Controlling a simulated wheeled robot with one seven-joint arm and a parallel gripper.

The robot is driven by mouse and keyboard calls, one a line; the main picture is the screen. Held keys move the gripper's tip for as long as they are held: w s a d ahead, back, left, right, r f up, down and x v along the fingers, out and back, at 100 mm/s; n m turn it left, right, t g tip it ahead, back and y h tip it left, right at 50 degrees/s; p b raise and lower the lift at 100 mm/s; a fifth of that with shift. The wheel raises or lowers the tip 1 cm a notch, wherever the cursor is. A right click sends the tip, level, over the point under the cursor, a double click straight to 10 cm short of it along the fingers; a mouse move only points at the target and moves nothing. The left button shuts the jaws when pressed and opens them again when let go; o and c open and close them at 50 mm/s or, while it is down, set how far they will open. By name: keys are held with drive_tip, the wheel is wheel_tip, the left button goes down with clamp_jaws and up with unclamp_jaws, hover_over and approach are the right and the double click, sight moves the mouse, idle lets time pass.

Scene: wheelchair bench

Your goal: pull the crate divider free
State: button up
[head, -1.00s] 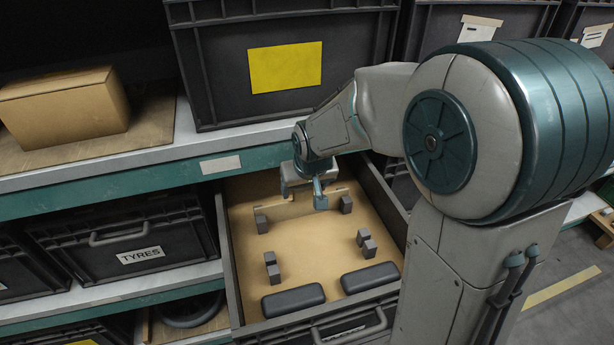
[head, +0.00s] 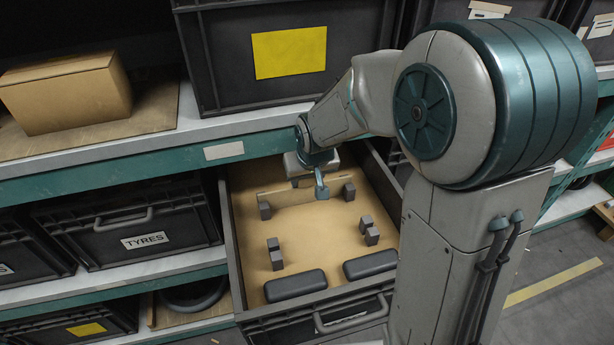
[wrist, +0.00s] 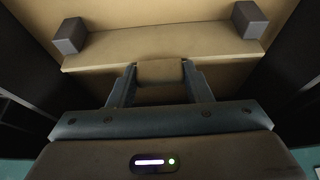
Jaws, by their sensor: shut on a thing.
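The crate divider is a thin tan panel (head: 283,197) across the far part of a pulled-out dark crate (head: 233,262). Its ends are by two dark grey blocks, the left one (head: 265,211) and the right one (head: 349,191). My gripper (head: 308,188) is over the divider's middle. In the wrist view the divider (wrist: 100,52) spans between the two blocks, and my gripper (wrist: 160,80) is shut on its raised middle tab (wrist: 160,71). Whether the panel's lower edge is clear of the crate floor cannot be told.
Two dark pads (head: 295,286) (head: 370,264) lie at the crate's near end, with more grey blocks (head: 275,254) (head: 369,230) between. A large bin with a yellow label (head: 289,53) stands on the shelf above. A TYRES bin (head: 130,225) is at left.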

drive_tip(key=shift+r+p, duration=2.1)
drive_tip(key=shift+r, duration=1.15)
drive_tip(key=shift+s, duration=0.1)
